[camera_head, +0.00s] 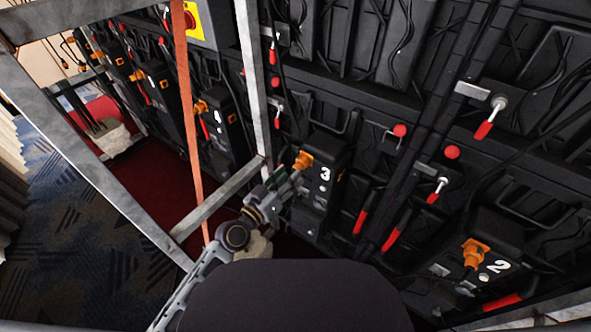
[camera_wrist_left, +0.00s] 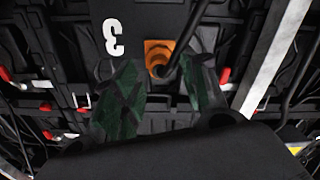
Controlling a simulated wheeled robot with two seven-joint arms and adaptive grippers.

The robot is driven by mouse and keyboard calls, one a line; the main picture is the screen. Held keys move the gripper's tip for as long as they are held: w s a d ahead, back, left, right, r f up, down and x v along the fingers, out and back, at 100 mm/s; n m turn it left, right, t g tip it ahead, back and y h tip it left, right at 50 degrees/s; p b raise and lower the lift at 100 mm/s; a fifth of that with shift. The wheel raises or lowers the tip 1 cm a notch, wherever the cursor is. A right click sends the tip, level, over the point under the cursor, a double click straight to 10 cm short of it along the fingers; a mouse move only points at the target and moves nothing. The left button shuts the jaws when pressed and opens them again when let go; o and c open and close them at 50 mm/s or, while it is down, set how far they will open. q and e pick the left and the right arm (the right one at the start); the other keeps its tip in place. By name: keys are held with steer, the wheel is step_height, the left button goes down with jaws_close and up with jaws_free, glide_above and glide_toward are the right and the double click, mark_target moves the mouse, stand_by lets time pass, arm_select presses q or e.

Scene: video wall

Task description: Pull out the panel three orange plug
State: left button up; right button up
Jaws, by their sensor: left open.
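The panel three box (camera_head: 318,180) is black with a white number 3 and stands on the video wall near the middle of the head view. Its orange plug (camera_head: 303,160) sits at the box's upper left. In the left wrist view the orange plug (camera_wrist_left: 158,52) shows at the top middle, with a black cable running from it, next to the white 3 (camera_wrist_left: 113,37). My left gripper (camera_head: 285,180) is just below the plug in the head view. In the wrist view its two green-dark fingers (camera_wrist_left: 165,85) are spread on either side below the plug, apart from it. My right gripper is not in view.
Panel two's box (camera_head: 490,250) with its own orange plug (camera_head: 474,252) is at the lower right. Panel four's box (camera_head: 215,125) is to the left. Grey metal frame bars (camera_head: 251,80) and an orange strap (camera_head: 185,100) stand close around my left arm.

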arm_select(q)
steer(key=shift+x, duration=1.9)
jaws_close()
